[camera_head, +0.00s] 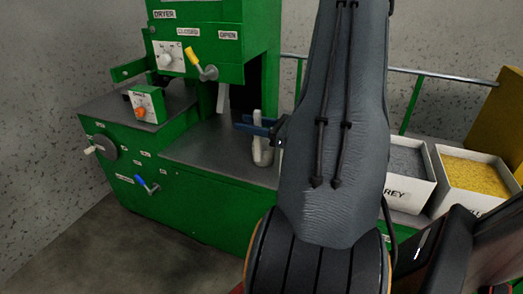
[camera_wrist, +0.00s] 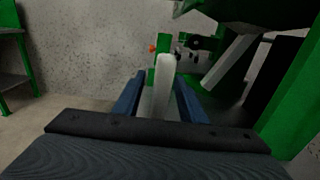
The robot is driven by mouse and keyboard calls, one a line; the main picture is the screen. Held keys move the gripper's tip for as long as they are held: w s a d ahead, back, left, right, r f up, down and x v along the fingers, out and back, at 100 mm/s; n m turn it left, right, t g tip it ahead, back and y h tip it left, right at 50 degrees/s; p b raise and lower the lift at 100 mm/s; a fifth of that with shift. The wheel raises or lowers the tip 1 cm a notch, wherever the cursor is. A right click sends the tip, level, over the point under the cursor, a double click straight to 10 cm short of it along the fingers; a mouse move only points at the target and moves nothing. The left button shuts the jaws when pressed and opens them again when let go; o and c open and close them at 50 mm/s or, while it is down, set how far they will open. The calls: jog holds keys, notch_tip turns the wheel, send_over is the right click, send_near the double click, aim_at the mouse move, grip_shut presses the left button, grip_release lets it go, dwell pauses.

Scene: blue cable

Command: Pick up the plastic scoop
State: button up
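The plastic scoop (camera_head: 262,155) is white and stands upright on the green machine's grey ledge, partly hidden by my arm in the head view. Its upright handle (camera_wrist: 163,88) shows in the wrist view between the two blue fingers of my gripper (camera_wrist: 160,76). The fingers are apart, with a visible gap on the handle's left side and a narrower one on its right. In the head view my gripper (camera_head: 252,124) is at the height of the handle's upper part. The scoop's lower part is hidden in the wrist view.
The green machine (camera_head: 200,205) has levers and knobs, with a dark opening behind the scoop. A white bin of grey granules (camera_head: 432,190) and a white bin of yellow granules (camera_head: 480,204) stand at the right. A railing (camera_head: 440,76) runs behind.

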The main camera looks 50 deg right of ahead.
jog(key=shift+w+a, duration=0.15)
jog(key=shift+w, duration=0.25)
jog(key=shift+c, duration=0.3)
grip_shut()
